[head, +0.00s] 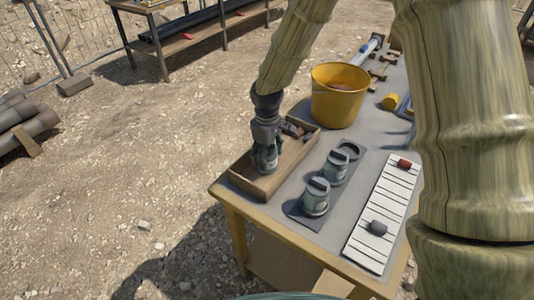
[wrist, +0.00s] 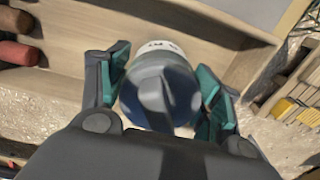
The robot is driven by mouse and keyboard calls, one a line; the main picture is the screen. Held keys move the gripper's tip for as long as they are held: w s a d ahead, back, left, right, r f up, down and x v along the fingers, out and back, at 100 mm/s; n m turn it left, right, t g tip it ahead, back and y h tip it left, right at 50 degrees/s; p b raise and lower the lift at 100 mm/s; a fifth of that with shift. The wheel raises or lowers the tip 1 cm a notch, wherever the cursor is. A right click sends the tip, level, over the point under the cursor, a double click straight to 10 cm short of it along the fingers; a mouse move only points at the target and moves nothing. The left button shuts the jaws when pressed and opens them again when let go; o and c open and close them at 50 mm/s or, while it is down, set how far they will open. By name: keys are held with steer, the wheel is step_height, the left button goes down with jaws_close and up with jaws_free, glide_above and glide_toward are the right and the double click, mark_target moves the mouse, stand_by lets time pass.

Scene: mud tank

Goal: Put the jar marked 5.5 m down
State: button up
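My gripper (head: 265,158) points down over the near end of a wooden tray (head: 247,187). The label's marking is too small and turned to read for certain. The jar is upright, inside or just above the tray; whether it touches the floor I cannot tell. Two similar jars (head: 315,197) (head: 337,167) stand on a dark mat (head: 304,217) to the right, with a dark round item (head: 349,150) behind them.
Reddish-brown rolls lie in the tray's far part (wrist: 18,53). A yellow bucket (head: 339,98) stands behind the tray. A white ruled board (head: 383,217) with a red block (head: 404,164) and a dark block (head: 377,228) lies right. The table's left edge is close to the tray.

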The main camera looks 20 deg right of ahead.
steer(key=shift+o, duration=0.5)
steer(key=shift+r, duration=0.1)
step_height(320, 180, up, 12)
steer(key=shift+r+b, duration=0.1)
steer(key=shift+b, duration=0.6)
steer(key=shift+s, duration=0.1)
